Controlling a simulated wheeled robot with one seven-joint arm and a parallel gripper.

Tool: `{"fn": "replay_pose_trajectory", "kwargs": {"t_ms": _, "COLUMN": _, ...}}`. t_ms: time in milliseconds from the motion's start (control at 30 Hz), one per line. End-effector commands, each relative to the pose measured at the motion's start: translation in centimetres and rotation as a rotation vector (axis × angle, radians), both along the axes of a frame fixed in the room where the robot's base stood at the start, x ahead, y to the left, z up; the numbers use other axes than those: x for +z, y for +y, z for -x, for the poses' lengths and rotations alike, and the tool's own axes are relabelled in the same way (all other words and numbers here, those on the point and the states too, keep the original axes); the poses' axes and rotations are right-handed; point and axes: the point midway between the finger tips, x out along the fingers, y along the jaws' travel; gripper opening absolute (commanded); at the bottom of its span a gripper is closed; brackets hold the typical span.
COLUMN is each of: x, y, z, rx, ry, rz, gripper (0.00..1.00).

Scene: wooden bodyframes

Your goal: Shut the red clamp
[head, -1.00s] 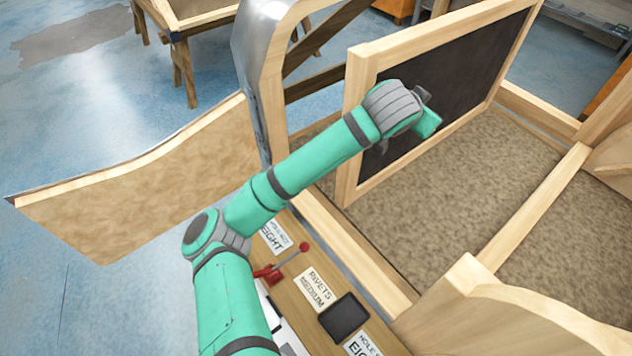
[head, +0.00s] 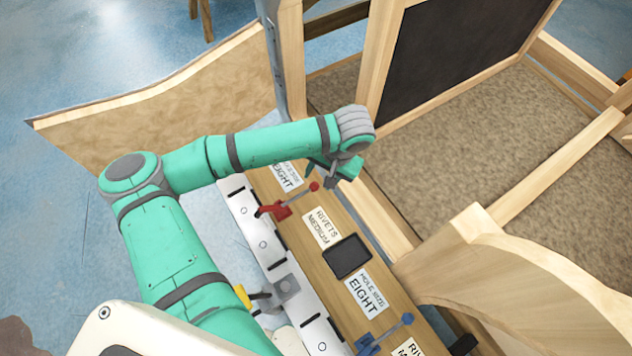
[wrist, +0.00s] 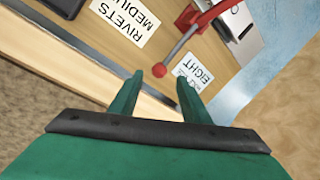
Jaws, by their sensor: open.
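The red clamp (head: 275,211) is fixed on the wooden beam (head: 262,185). Its bar slants up and to the right to a red knob (head: 314,186) in the head view. In the wrist view the clamp's red body (wrist: 205,20) is at the top right, and its knob (wrist: 159,70) lies between and just beyond my fingertips. My gripper (wrist: 156,78) is open and empty, pointing down at the beam. In the head view my gripper (head: 335,178) hangs above and just right of the knob. I cannot tell whether a finger touches it.
A blue clamp (head: 367,345) sits farther along the beam. Paper labels (head: 322,228) and a black pad (head: 347,256) lie on it. A wooden frame with a dark panel (head: 465,50) stands behind my arm. Carpeted floor compartments (head: 500,125) are open at the right.

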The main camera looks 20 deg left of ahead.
Motion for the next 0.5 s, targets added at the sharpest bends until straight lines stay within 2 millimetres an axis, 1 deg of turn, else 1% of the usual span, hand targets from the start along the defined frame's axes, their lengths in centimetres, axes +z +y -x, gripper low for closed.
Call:
{"fn": "replay_pose_trajectory", "kwargs": {"t_ms": 33, "x": -0.9, "y": 0.3, "z": 0.0, "rx": 0.001, "ry": 0.003, "rz": 0.000, "gripper": 0.43}}
{"fn": "replay_pose_trajectory", "kwargs": {"t_ms": 200, "x": -3.4, "y": 0.8, "z": -0.1, "rx": -0.001, "ry": 0.001, "rz": 0.000, "gripper": 0.43}}
{"fn": "replay_pose_trajectory", "kwargs": {"t_ms": 333, "x": -4.6, "y": 1.1, "z": -0.1, "rx": -0.001, "ry": -0.001, "rz": 0.000, "gripper": 0.43}}
{"fn": "replay_pose_trajectory", "kwargs": {"t_ms": 500, "x": -5.2, "y": 1.3, "z": -0.2, "rx": -0.001, "ry": -0.002, "rz": 0.001, "gripper": 0.43}}
